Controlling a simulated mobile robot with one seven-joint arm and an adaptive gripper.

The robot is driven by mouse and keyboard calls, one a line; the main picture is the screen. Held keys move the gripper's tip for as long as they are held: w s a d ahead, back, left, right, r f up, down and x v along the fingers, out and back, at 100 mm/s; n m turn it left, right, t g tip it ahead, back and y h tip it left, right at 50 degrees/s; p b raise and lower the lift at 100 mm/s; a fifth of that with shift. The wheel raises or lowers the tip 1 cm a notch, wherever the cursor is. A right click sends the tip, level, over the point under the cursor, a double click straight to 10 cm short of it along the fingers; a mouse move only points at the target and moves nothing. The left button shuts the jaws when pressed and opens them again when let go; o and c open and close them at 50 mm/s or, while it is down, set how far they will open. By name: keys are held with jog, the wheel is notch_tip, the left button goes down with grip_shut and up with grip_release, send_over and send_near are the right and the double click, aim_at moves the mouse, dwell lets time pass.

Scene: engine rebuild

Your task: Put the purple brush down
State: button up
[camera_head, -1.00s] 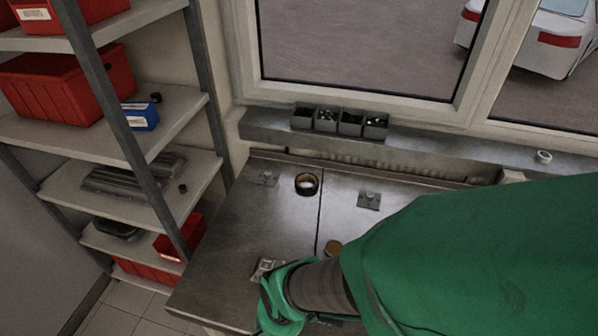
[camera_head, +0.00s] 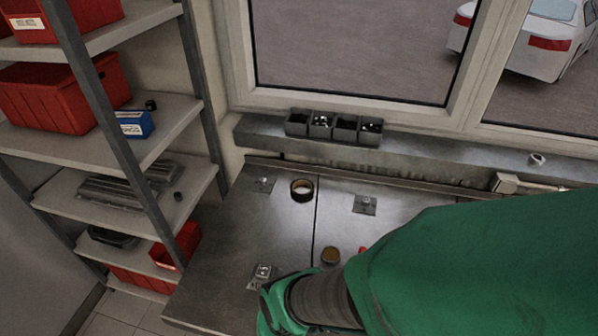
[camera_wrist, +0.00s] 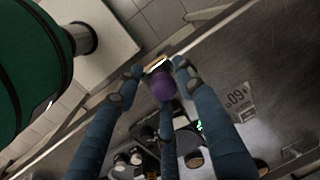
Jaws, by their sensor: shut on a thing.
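The purple brush (camera_wrist: 162,87) shows in the wrist view as a rounded purple end between my blue fingers, with a pale, narrow part just beyond it. My gripper (camera_wrist: 159,67) is shut on it. The brush appears to be over or near the front edge of the metal bench (camera_wrist: 255,65); I cannot tell whether it touches anything. In the head view my green-sleeved arm covers the bench's front right, and the brush and fingertips are hidden there. The same bench (camera_head: 225,240) shows to the left of my arm.
On the bench are a dark round container (camera_head: 302,190), a small brown round item (camera_head: 331,255), and metal plates with fittings (camera_head: 365,204) (camera_head: 262,275). Small bins (camera_head: 333,126) line the sill behind. A shelf rack (camera_head: 150,120) stands left.

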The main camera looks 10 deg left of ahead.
jog(key=w+a+r+p, duration=0.1)
jog(key=w+a+p, duration=0.2)
jog(key=w+a, duration=0.4)
jog(key=w+a+r+p, duration=0.2)
jog(key=w+a+p, duration=0.2)
jog(key=w, duration=1.3)
jog(key=w+a+r+p, duration=0.2)
jog(key=w+a+p, duration=0.1)
jog(key=w+a, duration=0.7)
jog(key=w, duration=0.3)
jog(key=shift+w+f+p, duration=0.1)
jog(key=shift+f+p, duration=0.35)
jog(key=shift+f, duration=2.55)
jog(key=shift+f, duration=0.1)
jog(key=shift+f, duration=1.8)
jog(key=shift+f, duration=0.15)
